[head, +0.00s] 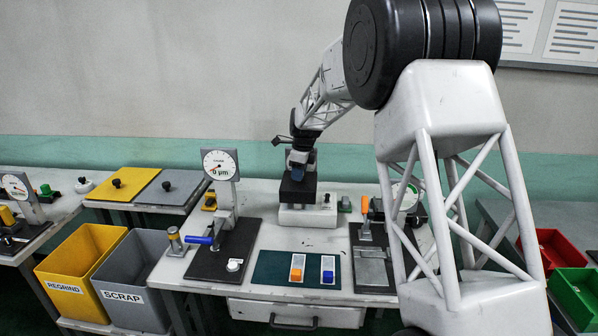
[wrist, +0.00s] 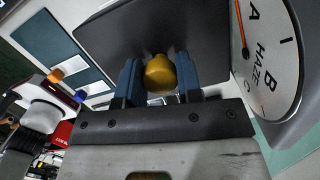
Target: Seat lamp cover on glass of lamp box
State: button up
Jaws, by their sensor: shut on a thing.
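The lamp cover (head: 297,190) is a dark, box-like piece above the white lamp box (head: 308,217) at the back middle of the bench. In the wrist view the cover is a dark plate (wrist: 110,38) with a brass knob (wrist: 160,75). My gripper (head: 298,160) is shut on this knob, with a blue finger on each side in the wrist view (wrist: 159,78). The cover's lower edge appears at or just above the lamp box top; I cannot tell whether they touch. The glass is hidden behind the cover.
A dial gauge (head: 220,165) on a stand is left of the lamp box. A haze dial (wrist: 270,50) is close beside the cover in the wrist view. A green mat (head: 270,268) with two sample cards lies in front. An orange-handled tool (head: 365,210) stands at right.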

jog(key=shift+f, duration=1.75)
dwell(2.4)
jog(key=o, duration=1)
jog(key=shift+o, duration=0.2)
jog(key=shift+s+d+r, duration=0.1)
jog(key=shift+d+r, duration=0.05)
jog(key=shift+r, duration=1.15)
jog(key=shift+w+d+r, duration=0.1)
jog(key=shift+d+r, duration=0.05)
jog(key=shift+r, duration=1.1)
jog(key=shift+s+d+r, duration=0.1)
jog(key=shift+d+r, duration=0.05)
jog(key=shift+r, duration=1.15)
